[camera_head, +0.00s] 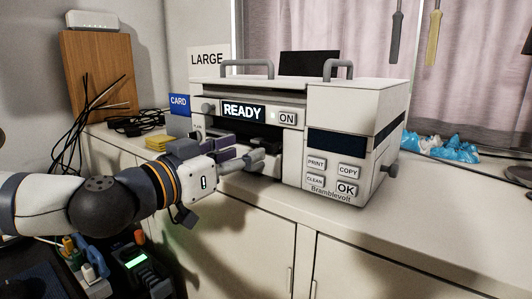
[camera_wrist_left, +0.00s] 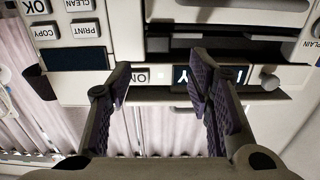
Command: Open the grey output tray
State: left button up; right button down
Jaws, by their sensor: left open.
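The white office machine (camera_head: 355,108) stands on the counter with a lit READY display (camera_head: 242,111) and an ON button. Below the display is a dark recessed slot (camera_head: 262,132). My left gripper (camera_head: 243,148) is in front of this slot, its fingers apart and pointing at the machine, with nothing seen between them. My right gripper is not in view.
The machine has PRINT, COPY, CLEAN and OK buttons (camera_head: 346,188) and a side knob (camera_head: 391,170). A yellow pad (camera_head: 160,142) and dark cables (camera_head: 137,123) lie to the left. The counter in front (camera_head: 300,208) is bare.

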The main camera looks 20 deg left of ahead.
aim_at(265, 144)
pick_arm(q)
jog(key=x, duration=0.7)
jog(key=shift+w+d+f+b, duration=0.1)
jog(key=shift+w+d+b, duration=0.05)
jog(key=shift+b, duration=0.25)
jog(key=shift+c, duration=0.3)
grip_shut()
